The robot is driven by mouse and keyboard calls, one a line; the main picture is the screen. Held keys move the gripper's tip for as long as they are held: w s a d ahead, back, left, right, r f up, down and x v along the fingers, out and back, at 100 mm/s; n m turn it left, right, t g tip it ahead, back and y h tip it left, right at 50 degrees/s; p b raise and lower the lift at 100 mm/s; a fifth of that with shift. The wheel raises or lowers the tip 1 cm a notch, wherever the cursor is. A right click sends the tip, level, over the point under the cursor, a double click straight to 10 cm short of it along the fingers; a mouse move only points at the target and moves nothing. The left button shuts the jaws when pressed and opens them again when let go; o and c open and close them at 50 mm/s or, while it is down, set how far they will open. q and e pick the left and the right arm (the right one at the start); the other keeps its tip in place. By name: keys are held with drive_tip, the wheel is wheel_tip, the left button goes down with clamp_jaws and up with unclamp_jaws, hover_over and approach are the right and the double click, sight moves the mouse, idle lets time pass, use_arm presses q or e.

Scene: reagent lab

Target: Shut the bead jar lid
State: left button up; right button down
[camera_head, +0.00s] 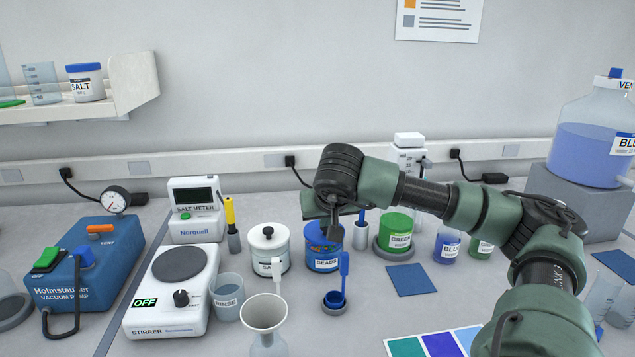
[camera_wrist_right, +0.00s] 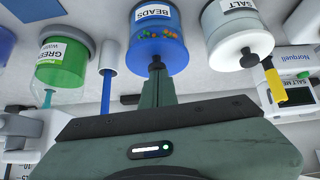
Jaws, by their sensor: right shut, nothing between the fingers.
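The bead jar (camera_head: 323,262) is blue with a white BEADS label and stands on the bench near the middle of the head view. My right gripper (camera_head: 334,234) is shut and empty, pointing down at the jar's top. In the wrist view its fingertips (camera_wrist_right: 157,66) overlap the jar's rim; I cannot tell whether they touch. My left gripper is out of view.
The white salt jar (camera_head: 269,245) stands just left of the bead jar. A blue scoop (camera_head: 343,270) in a small holder and a funnel (camera_head: 264,312) stand in front. The green jar (camera_head: 396,232) is to the right. A blue mat (camera_head: 411,280) is bare.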

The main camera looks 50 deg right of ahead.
drive_tip(key=shift+s+a+f, duration=0.35)
drive_tip(key=shift+s+f, duration=0.05)
drive_tip(key=shift+f, duration=0.25)
drive_tip(key=shift+f, duration=0.15)
drive_tip(key=shift+w+d, duration=0.1)
drive_tip(key=shift+d, duration=0.1)
